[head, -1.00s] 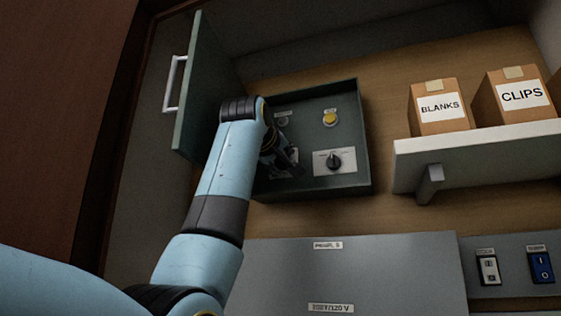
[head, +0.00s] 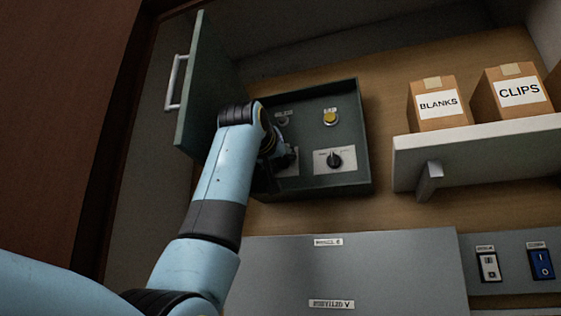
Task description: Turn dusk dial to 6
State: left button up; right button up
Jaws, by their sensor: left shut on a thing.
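An open dark green box (head: 349,100) on the back wall holds the controls. A black dial (head: 334,160) on a white plate sits at its lower right, in plain view. A second pale plate (head: 289,170) at the lower left is mostly covered by my left gripper (head: 284,160). That gripper is shut on the dial of this lower left plate, which it hides. The small labels are too blurred to tell which dial is the dusk one or what number it points to. My right gripper is not in view.
The box's green door (head: 205,85) stands open at the left. A yellow button (head: 330,117) and a dark round part (head: 283,119) sit above the dials. A shelf (head: 480,145) with cardboard boxes is at the right. Grey panels with switches (head: 541,264) are below.

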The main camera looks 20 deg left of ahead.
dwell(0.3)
pick_arm(q)
jog(key=o, duration=1.1)
jog(key=shift+o, duration=0.2)
jog(key=s, duration=1.2)
jog(key=shift+d+f, duration=0.3)
jog(key=shift+f, duration=0.05)
